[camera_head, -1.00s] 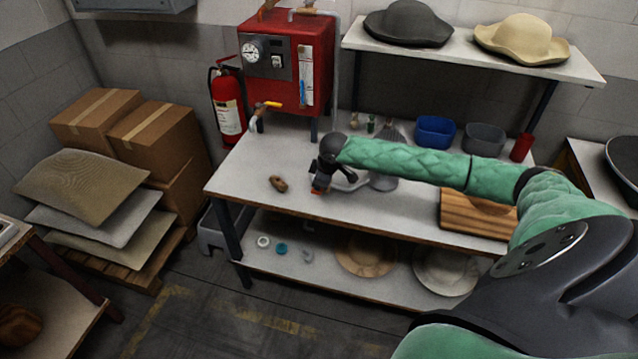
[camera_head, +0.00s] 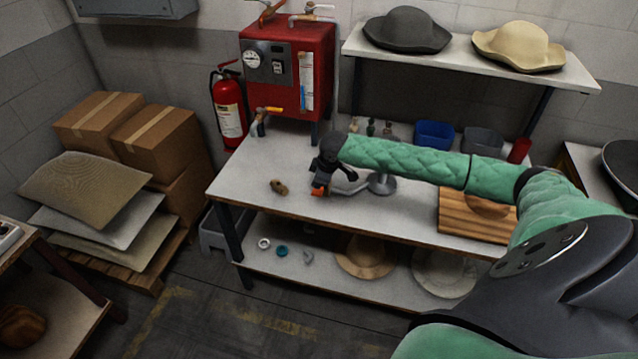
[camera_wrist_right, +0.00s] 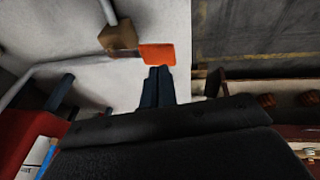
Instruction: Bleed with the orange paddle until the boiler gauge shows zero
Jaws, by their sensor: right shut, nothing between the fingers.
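The red boiler (camera_head: 312,70) stands at the back left of the workbench. Its round white gauge (camera_head: 252,59) is on the front panel; the needle is too small to read. In the right wrist view the orange paddle (camera_wrist_right: 158,54) sits on a brass valve block (camera_wrist_right: 118,37) with a thin pipe. My right gripper (camera_wrist_right: 160,74) is shut and empty, its fingertips at the paddle's near edge; whether they touch I cannot tell. My left gripper is not in view.
A yellow-orange lever (camera_head: 267,110) sticks out below the boiler. A brown object (camera_head: 278,187) lies on the workbench (camera_head: 240,175) left of the gripper. A round metal stand (camera_head: 383,184), a wooden board (camera_head: 460,215) and blue bin (camera_head: 434,134) are to the right.

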